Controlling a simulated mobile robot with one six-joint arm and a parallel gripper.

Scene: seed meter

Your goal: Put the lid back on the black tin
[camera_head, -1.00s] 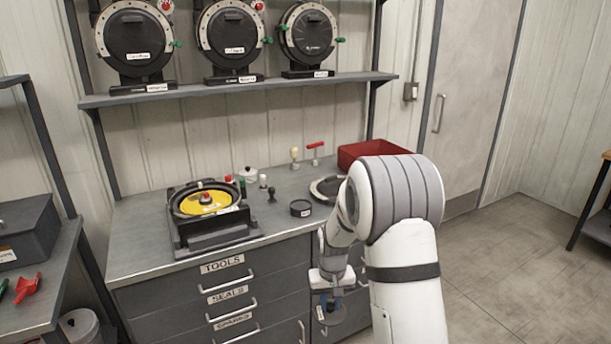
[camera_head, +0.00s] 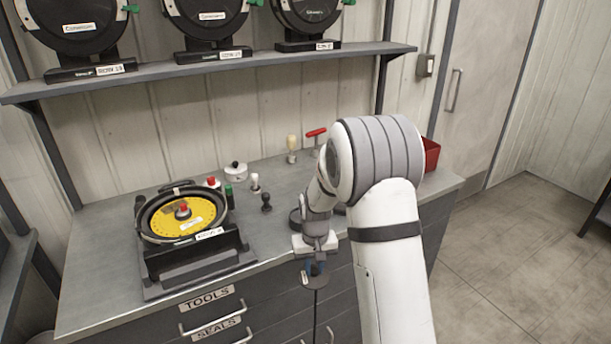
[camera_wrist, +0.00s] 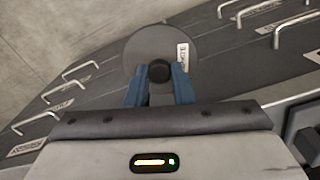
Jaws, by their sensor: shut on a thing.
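My gripper (camera_head: 313,267) is shut on the black knob (camera_wrist: 159,72) of a round grey lid with a white label. In the wrist view the lid (camera_wrist: 147,48) fills the space beyond the blue fingertips. In the head view the lid (camera_head: 317,281) hangs under the gripper, in front of the drawers and beside the worktop's front edge. The black tin (camera_head: 295,220) stands on the worktop behind my wrist, mostly hidden by it. I cannot see into the tin from here.
A seed meter with a yellow disc (camera_head: 197,216) sits on a stand at the left of the worktop (camera_head: 258,243). Small bottles, a black knob-topped piece (camera_head: 266,203) and a white pot (camera_head: 235,171) stand near it. A red bin (camera_head: 431,155) is at the right.

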